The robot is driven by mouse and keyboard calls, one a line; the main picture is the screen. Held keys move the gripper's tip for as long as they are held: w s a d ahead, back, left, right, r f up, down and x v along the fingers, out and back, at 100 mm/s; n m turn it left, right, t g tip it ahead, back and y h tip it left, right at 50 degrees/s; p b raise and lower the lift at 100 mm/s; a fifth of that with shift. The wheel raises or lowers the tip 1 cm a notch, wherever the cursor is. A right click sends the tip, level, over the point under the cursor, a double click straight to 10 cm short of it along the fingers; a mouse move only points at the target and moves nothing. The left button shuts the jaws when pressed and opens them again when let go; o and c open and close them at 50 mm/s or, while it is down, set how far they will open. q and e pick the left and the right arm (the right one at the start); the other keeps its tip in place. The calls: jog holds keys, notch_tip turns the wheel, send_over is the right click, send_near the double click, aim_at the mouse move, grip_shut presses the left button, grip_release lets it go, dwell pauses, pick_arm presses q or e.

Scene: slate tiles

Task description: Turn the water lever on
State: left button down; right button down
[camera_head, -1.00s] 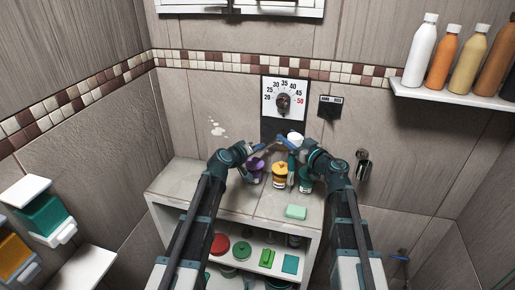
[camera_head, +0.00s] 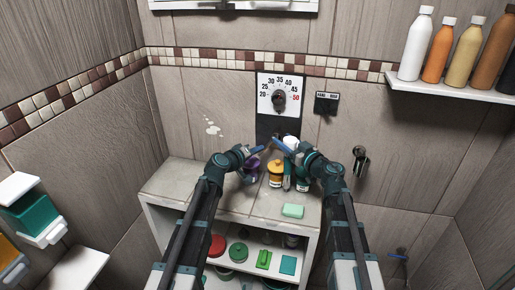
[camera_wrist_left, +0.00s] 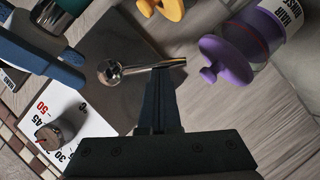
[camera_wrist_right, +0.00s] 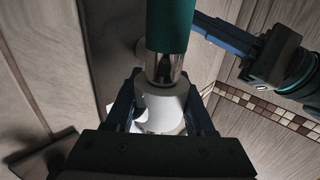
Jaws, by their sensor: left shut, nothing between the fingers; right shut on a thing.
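The chrome water lever (camera_wrist_left: 140,69) sticks out from a dark wall plate (camera_head: 266,128) under the temperature dial (camera_head: 279,98). In the head view the lever is mostly hidden by my fingers. My left gripper (camera_head: 265,147) is shut and empty. In the left wrist view its fingertips (camera_wrist_left: 160,76) are right at the lever's bar; I cannot tell for sure if they touch. My right gripper (camera_head: 278,145) is close on the right. In the right wrist view it (camera_wrist_right: 161,100) is shut on a white cap (camera_wrist_right: 160,108), with a chrome neck and teal body above.
A purple bottle (camera_wrist_left: 240,45) and a yellow bottle (camera_head: 276,173) stand on the ledge (camera_head: 180,182) below my grippers, with a green soap bar (camera_head: 292,211) in front. A small wall switch (camera_head: 326,102) and a chrome fitting (camera_head: 360,160) are at the right. Tall bottles stand on the right shelf (camera_head: 450,88).

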pick_arm(q)
jog(key=shift+s+a+r+p, duration=2.9)
jog(key=shift+s+a, duration=0.75)
jog(key=shift+a, duration=1.2)
jog(key=b+x, duration=0.2)
jog(key=x, duration=0.7)
jog(key=shift+w+f+b, duration=0.15)
jog(key=shift+w+b, duration=0.05)
jog(key=shift+b, duration=0.15)
jog(key=d+f+b, duration=0.1)
jog(key=d+f, duration=0.1)
jog(key=shift+w+d+b, duration=0.2)
jog(key=shift+d+b, duration=0.1)
jog(key=shift+b, duration=0.1)
jog(key=shift+d+f, duration=0.15)
jog(key=shift+d, duration=0.3)
jog(key=shift+b, duration=0.3)
